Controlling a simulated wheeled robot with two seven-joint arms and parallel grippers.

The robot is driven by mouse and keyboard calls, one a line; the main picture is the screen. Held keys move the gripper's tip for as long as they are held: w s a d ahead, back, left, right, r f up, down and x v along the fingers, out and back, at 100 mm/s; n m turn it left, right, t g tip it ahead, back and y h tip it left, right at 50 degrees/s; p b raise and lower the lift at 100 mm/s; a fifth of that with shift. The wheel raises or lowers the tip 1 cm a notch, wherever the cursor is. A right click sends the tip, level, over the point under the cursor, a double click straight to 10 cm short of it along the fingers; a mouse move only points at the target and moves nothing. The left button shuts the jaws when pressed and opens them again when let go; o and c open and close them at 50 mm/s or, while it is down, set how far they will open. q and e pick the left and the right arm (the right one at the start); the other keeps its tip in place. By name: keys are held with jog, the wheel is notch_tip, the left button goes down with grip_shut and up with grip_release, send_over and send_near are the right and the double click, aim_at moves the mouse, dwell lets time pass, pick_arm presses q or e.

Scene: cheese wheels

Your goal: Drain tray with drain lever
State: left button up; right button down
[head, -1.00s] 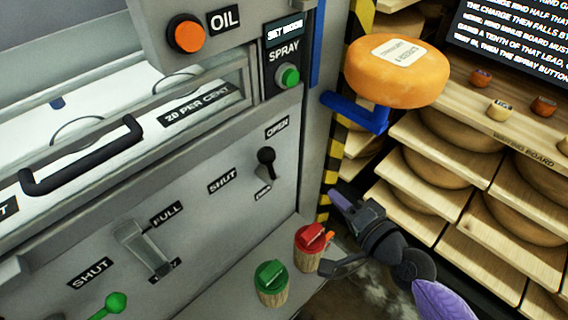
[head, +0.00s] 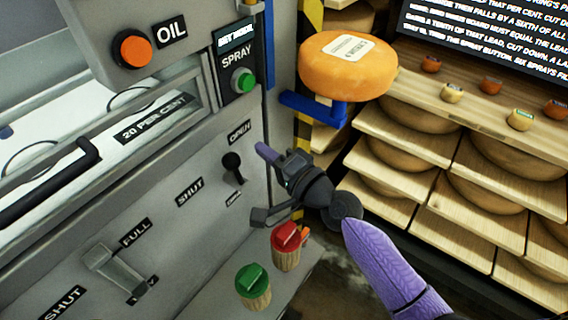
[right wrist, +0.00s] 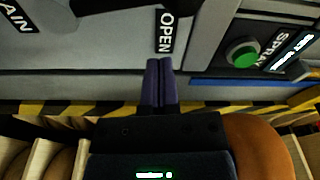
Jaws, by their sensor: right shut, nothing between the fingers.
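The drain lever (head: 232,162) is a black knob on a short stem on the grey machine front. It sits below the OPEN label (head: 238,132), with the SHUT label (head: 190,190) down to its left. I cannot tell its exact setting. My right gripper (head: 265,152) is shut and empty, its purple fingers just right of the lever and apart from it. In the right wrist view the closed fingers (right wrist: 160,75) point at the panel by the OPEN label, and a dark part shows at the top. The tray's contents are hidden. My left gripper is out of view.
A black handle (head: 50,185) and a grey FULL lever (head: 115,270) are on the machine. An orange cheese wheel (head: 348,65) sits on a blue bracket; shelves (head: 430,160) stand right.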

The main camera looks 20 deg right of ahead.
jog(key=shift+x, duration=1.05)
jog(key=s+a, duration=0.2)
jog(key=shift+s+a+f+p, duration=0.15)
jog(key=shift+s+f+p, duration=0.1)
jog(key=shift+p, duration=0.05)
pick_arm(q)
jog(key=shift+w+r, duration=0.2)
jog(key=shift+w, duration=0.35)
pick_arm(e)
jog(key=shift+s+a+f, duration=0.1)
jog(key=shift+s+a, duration=0.1)
